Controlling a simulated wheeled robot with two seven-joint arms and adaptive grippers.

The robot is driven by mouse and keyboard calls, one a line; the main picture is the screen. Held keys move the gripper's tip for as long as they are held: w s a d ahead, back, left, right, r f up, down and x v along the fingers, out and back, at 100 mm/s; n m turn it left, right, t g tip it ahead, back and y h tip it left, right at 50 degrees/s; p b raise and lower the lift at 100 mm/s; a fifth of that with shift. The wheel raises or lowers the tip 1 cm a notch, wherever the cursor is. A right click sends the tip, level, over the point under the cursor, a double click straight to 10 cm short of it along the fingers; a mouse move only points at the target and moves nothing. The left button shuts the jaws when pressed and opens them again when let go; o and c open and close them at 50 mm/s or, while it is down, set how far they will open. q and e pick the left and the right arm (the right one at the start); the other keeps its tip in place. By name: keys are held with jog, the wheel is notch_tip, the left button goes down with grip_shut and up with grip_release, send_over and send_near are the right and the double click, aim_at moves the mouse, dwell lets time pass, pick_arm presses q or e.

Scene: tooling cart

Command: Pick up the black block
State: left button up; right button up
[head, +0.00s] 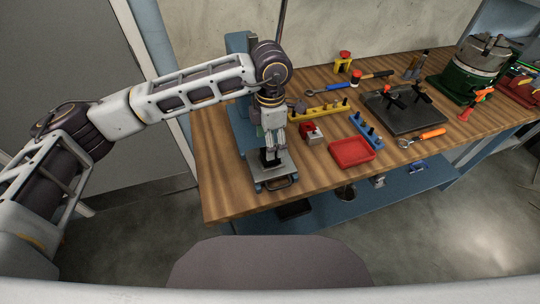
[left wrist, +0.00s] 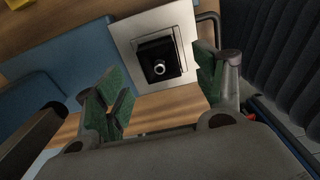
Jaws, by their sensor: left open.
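The black block (left wrist: 152,66) sits on a silver metal plate (left wrist: 125,32) in the left wrist view, with a small round light-coloured piece with a dark centre on its top. In the head view the block (head: 269,158) shows on the plate (head: 277,172) at the front left of the bench, just below my left gripper (head: 272,138). My left gripper is open, its green-padded fingers spread apart in the left wrist view (left wrist: 162,88). The block lies ahead of and between the fingers, and no contact shows. My right gripper is in neither view.
A blue machine column (head: 238,112) stands behind and left of the plate. A red-and-white block (head: 311,133), yellow rack (head: 320,111), red tray (head: 352,151) and blue rack (head: 366,130) are to the right. The wooden bench (head: 222,190) is bare at its front left corner.

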pick_arm(q)
jog(key=shift+f, duration=0.75)
notch_tip(320, 180, down, 2)
jog(key=shift+p, duration=0.45)
jog(key=shift+a+f, duration=0.1)
jog(key=shift+f, duration=0.7)
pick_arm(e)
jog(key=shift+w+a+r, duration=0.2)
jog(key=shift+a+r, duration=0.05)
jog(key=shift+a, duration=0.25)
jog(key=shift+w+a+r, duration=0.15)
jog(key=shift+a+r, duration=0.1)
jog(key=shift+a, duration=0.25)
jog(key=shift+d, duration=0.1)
